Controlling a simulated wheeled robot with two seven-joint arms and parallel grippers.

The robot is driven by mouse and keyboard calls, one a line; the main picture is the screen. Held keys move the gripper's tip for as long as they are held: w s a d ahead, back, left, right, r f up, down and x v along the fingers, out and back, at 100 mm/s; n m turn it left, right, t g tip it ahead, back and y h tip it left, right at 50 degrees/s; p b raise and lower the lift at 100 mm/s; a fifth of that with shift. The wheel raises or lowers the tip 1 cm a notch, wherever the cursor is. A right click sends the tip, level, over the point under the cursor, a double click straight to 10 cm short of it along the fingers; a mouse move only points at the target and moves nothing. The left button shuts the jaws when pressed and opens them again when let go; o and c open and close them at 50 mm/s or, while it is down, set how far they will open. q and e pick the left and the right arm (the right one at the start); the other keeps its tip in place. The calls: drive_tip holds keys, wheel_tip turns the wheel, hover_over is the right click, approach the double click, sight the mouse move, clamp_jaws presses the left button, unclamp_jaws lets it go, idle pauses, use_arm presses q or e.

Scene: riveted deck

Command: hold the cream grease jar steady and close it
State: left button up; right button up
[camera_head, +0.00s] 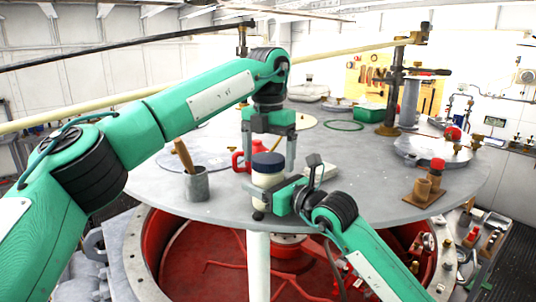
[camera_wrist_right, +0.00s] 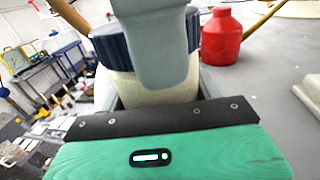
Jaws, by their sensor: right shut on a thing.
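The cream grease jar (camera_head: 267,180) stands upright near the front edge of the round grey table, with its dark blue lid (camera_head: 267,161) on top. My right gripper (camera_head: 270,192) reaches in from the right and is shut on the jar's body. The right wrist view shows the jar (camera_wrist_right: 150,88) and its lid (camera_wrist_right: 112,46) close up. My left gripper (camera_head: 269,165) points down from above, its fingers on either side of the lid. One of its fingers hides the lid's middle in the wrist view. I cannot tell whether these fingers press on the lid.
A red bottle (camera_head: 239,160) stands behind the jar, left of it. A grey cup (camera_head: 196,185) with a wooden handle stands at left. A pale block (camera_head: 320,168) lies to the right. Brown cups on a wooden board (camera_head: 424,198) stand far right. Right of the pale block is clear.

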use_arm(q)
drive_tip(key=shift+r, duration=0.15)
wheel_tip(320, 180, up, 12)
idle(0.8)
use_arm(e)
drive_tip(key=o, duration=2)
drive_tip(key=shift+c, duration=0.2)
